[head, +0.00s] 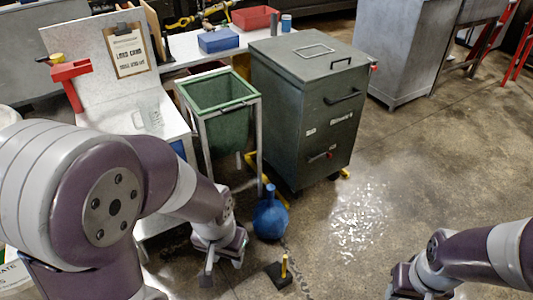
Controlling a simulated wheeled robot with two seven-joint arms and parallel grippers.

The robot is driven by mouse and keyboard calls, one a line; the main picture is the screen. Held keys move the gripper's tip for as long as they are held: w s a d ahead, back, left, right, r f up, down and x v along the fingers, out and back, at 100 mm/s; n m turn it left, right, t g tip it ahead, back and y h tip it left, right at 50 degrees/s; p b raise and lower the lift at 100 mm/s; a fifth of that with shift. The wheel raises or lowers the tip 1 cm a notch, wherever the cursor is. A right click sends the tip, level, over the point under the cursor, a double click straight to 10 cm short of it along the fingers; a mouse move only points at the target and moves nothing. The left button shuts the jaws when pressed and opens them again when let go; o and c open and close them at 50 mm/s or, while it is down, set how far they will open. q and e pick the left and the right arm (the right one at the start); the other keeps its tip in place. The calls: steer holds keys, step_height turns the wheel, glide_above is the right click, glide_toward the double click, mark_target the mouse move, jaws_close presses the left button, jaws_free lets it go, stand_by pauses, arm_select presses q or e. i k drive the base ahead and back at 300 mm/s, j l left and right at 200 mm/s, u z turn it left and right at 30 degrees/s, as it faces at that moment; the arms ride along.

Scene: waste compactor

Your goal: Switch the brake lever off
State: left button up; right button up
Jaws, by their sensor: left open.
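A short upright yellow stick on a black base (283,273) stands on the floor at the bottom middle. It looks like a lever, but I cannot tell for certain that it is the brake lever. My left gripper (221,264) is open and empty, pointing down to the left of this stick and apart from it.
A blue round flask-shaped object (270,214) stands on the floor between my left gripper and the compactor. A green bin in a metal frame (219,105) is left of the compactor. A red bracket (70,72) is at far left. Wet floor (360,215) at right is free.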

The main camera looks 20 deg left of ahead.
mark_target(330, 155)
steer(key=i+l+u, duration=0.2)
steer(key=i+l, duration=0.8)
steer(key=i, duration=0.15)
steer(key=i+l+u, duration=0.2)
steer(key=i+l, duration=0.85)
steer(key=l, duration=0.1)
